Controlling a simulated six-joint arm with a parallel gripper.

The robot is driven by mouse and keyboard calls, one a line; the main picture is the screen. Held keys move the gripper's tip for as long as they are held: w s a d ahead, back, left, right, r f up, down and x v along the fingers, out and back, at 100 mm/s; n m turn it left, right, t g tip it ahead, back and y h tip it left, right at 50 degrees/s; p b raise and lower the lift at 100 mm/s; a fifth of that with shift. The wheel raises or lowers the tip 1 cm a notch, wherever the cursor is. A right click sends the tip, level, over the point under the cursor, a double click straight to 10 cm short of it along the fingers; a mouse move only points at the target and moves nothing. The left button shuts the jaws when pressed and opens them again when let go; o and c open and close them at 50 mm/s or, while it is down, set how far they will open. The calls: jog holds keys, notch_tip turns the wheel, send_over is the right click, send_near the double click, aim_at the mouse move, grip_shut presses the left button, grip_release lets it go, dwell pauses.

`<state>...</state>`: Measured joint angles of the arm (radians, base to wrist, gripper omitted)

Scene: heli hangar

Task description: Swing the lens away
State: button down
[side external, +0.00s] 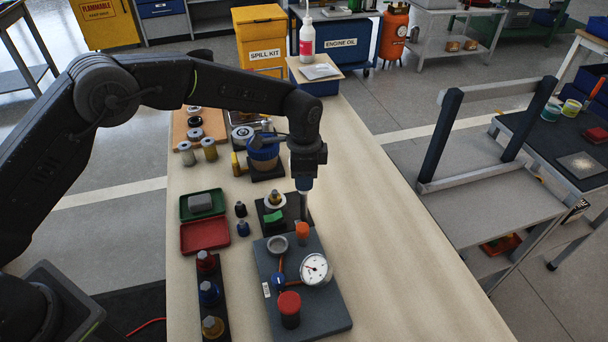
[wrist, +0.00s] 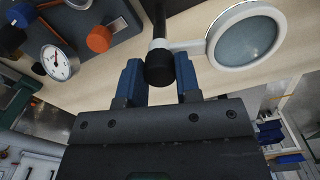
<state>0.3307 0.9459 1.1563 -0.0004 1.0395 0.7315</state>
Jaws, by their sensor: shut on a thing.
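The lens (wrist: 245,38) is a round glass disc in a pale ring in the wrist view, to the right of my gripper. A short pale arm joins it to a dark post with a black knob (wrist: 159,68). My gripper (wrist: 159,84) has its two blue fingers on either side of this knob and is shut on it. In the side view my gripper (side external: 304,187) points down, with a slim grey post (side external: 303,208) below it. I cannot clearly make out the lens there. A black plate with a green piece (side external: 274,216) lies left of the post.
A grey board (side external: 335,312) with a dial gauge (side external: 315,269) and orange and red knobs is close in front. Red (side external: 205,235) and green trays, small bottles and a blue container (side external: 263,152) stand to the left. The table's right side is clear.

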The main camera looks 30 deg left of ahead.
jog(key=m, duration=0.5)
jog(key=shift+m, duration=0.3)
dwell(0.4)
jog(key=c, duration=0.8)
grip_release()
notch_tip(320, 180, up, 14)
